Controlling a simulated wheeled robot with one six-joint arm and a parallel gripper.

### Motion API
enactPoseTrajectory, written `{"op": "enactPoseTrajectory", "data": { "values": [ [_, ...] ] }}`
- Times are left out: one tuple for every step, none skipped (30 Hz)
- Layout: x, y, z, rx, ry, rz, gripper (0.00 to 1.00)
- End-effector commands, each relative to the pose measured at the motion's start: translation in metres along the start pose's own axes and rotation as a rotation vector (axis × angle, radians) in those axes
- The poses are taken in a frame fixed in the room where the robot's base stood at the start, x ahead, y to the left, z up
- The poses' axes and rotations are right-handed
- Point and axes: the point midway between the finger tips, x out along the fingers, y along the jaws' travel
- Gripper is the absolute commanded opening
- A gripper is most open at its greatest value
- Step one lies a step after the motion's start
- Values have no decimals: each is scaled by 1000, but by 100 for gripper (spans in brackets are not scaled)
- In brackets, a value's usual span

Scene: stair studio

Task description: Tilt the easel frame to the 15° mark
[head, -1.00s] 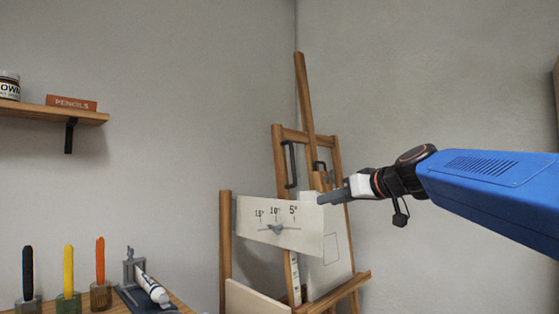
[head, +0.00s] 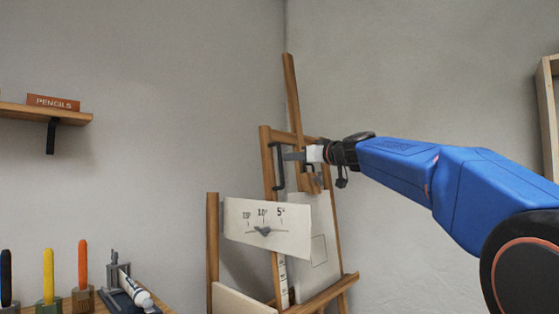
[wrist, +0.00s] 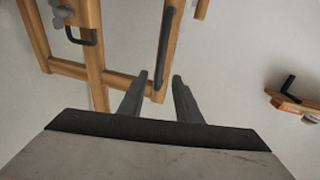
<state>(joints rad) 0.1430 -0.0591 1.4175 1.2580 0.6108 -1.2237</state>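The wooden easel frame (head: 267,150) stands in the corner, leaning back. A black bar handle (head: 279,166) is on its left upright; it also shows in the wrist view (wrist: 165,45). A white scale plate (head: 290,240) bears 15°, 10° and 5° marks, and its grey pointer (head: 263,231) sits at about 10°. My gripper (head: 287,156) is at the handle's right side in the head view. In the wrist view my gripper (wrist: 159,77) has its fingers apart, with the handle's lower end appearing between the tips. Whether they reach around it I cannot tell.
A second dark handle (wrist: 84,38) with a grey knob (wrist: 64,16) is on the easel. A wall shelf (head: 45,115) holds a pencils box (head: 53,102). A wooden frame (head: 548,115) is at right.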

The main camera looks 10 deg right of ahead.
Motion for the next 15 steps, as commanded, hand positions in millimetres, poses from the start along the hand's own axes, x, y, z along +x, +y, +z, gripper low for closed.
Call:
{"op": "enactPoseTrajectory", "data": {
  "values": [
    [10,-1,1,1,-1,-2,31],
    [16,0,1,1,-1,-2,31],
    [23,0,1,1,0,-2,31],
    [28,0,1,0,0,-2,31],
    [33,-1,1,0,-1,-2,31],
    [40,0,1,0,-1,-2,31],
    [46,0,1,0,-1,-2,31],
    [50,0,1,1,-1,-1,31],
    [56,0,1,1,0,-1,31],
    [61,0,1,0,0,-2,31],
    [66,-1,1,0,-1,-2,31],
    [70,0,1,0,-1,-1,31],
    [73,0,0,0,-1,-1,31],
    [76,0,0,0,0,-1,31],
    [80,0,1,1,-1,-1,31]
  ]
}}
